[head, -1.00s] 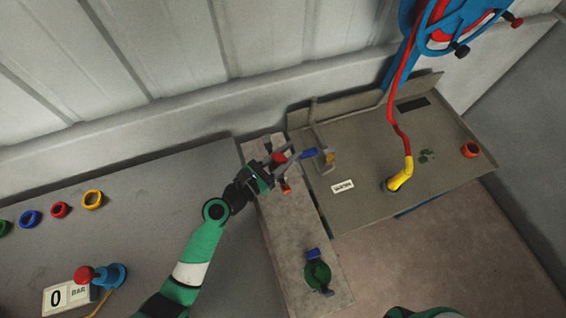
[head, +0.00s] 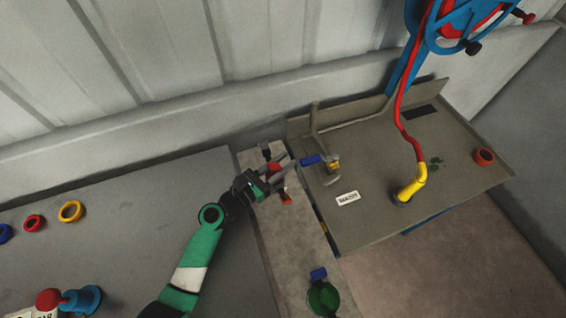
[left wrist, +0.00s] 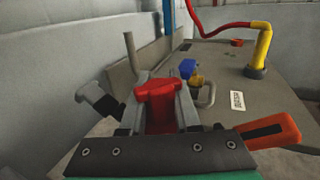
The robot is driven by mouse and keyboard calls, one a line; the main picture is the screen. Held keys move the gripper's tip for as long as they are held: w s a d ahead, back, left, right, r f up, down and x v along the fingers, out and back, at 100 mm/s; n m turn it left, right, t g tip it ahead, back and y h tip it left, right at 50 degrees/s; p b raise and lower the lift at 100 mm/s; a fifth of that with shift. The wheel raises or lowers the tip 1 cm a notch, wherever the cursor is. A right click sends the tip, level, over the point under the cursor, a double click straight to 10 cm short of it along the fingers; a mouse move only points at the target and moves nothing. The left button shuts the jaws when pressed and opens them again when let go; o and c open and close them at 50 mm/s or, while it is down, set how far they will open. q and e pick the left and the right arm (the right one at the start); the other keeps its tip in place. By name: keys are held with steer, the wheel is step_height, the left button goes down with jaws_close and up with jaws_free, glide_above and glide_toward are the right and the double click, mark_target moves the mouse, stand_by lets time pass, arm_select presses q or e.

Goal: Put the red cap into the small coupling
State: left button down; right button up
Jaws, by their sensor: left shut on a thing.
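My left gripper (head: 272,177) is over the narrow grey ledge between the bench and the right-hand table. It is shut on a red T-shaped piece (left wrist: 158,100), which fills the space between its fingers in the left wrist view. The piece also shows in the head view (head: 274,168). I cannot tell for sure that it is the red cap. Beyond the fingers is a brass fitting (head: 333,166) with a blue handle (head: 311,160), on a bent pipe. I cannot tell which part is the small coupling. My right gripper is out of view.
A green wheel (head: 323,298) stands on the near ledge. A yellow elbow (head: 411,189) with a red hose and an orange-red ring (head: 484,157) are on the table (head: 440,205). Coloured rings lie on the left bench.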

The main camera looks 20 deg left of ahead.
arm_select(q)
steer(key=shift+f, duration=0.25)
steer(key=c, duration=0.6)
jaws_free()
steer(key=shift+c, duration=0.2)
steer(key=shift+r, duration=0.1)
steer(key=p+v, duration=0.3)
steer(key=v, duration=0.9)
steer(key=shift+r, duration=0.15)
